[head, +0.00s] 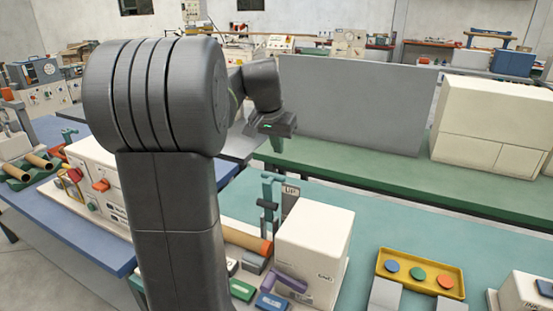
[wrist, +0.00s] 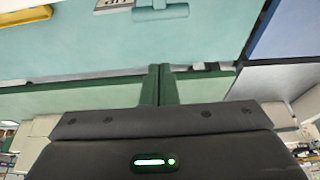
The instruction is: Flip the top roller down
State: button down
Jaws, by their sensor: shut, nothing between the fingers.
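The winder's white housing (head: 318,240) stands on the teal table, right of my arm. A teal upright post (head: 267,205) rises behind it, with a grey "UP" sign (head: 290,197) beside it. A brown tube with an orange end (head: 248,240) lies low left of the housing, partly hidden by my arm. I cannot clearly make out the top roller. My gripper (head: 277,146) is above and behind the post, apart from it. Its green fingers (wrist: 160,84) are together and empty in the wrist view. There, part of the teal post (wrist: 160,12) and sign (wrist: 114,5) show at the top edge.
A purple lever (head: 290,282) sits at the housing's front. A yellow tray (head: 420,272) with coloured discs lies to the right. A grey panel (head: 350,105) and a cream cabinet (head: 495,125) stand behind on a green bench.

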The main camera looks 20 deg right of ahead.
notch_tip(320, 180, down, 8)
jog(key=p, duration=0.1)
jog(key=shift+s+a+r, duration=0.15)
jog(key=shift+r, duration=0.1)
dwell(0.4)
jog(key=shift+s+f+b, duration=0.1)
jog(key=shift+b, duration=0.2)
